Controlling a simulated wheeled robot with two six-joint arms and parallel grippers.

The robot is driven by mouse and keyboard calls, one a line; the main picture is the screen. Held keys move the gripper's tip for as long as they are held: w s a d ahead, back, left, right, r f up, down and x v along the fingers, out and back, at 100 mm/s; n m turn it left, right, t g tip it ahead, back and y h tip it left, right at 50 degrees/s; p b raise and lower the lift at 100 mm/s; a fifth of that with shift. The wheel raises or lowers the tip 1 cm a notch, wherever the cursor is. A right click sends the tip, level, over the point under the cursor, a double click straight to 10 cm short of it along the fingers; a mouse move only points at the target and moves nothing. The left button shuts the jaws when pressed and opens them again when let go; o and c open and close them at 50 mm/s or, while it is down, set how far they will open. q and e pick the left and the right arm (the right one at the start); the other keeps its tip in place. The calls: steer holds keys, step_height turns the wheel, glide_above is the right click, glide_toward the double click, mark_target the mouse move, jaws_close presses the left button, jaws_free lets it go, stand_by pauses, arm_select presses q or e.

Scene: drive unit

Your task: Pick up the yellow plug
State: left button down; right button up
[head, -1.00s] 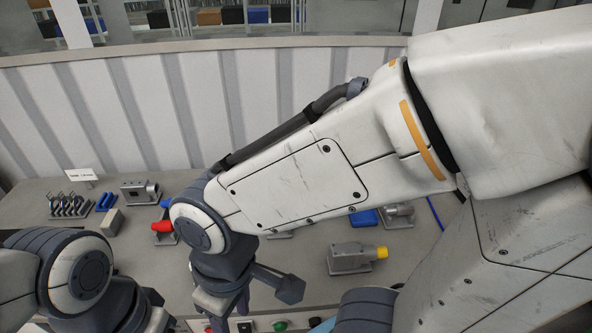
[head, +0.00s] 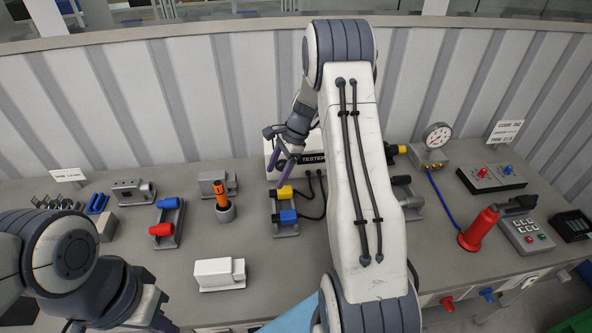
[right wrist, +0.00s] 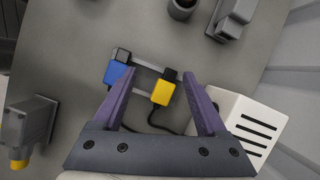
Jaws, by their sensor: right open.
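The yellow plug (head: 284,192) sits in a grey holder (head: 285,229) on the bench, beside a blue plug (head: 288,217). In the right wrist view the yellow plug (right wrist: 162,93) lies between the open fingers, nearer the right finger, with the blue plug (right wrist: 116,73) near the left fingertip. My right gripper (head: 282,170) is open and empty, just above the yellow plug and apart from it as far as I can see. My left arm is at the lower left of the head view; its gripper is not visible.
The white tester box (head: 277,153) stands right behind the plugs, with dark cables (head: 314,217) running from them. An orange-handled tool in a cup (head: 221,196) is to the left, a white block (head: 219,274) in front. A red cone-shaped tool (head: 478,231) stands at right.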

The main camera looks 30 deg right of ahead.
mark_target(288, 189)
steer(key=d+f+m, duration=0.3)
steer(key=d+f, duration=0.1)
steer(key=d, duration=0.3)
steer(key=shift+m+t, duration=0.3)
steer(key=shift+t, duration=0.1)
steer(key=b+x, duration=0.5)
steer(key=x, duration=0.3)
steer(key=shift+s+f+b, duration=0.15)
steer(key=shift+b, duration=0.25)
steer(key=shift+a+f, duration=0.15)
steer(key=shift+f, duration=0.15)
jaws_close()
steer(key=shift+r, duration=0.2)
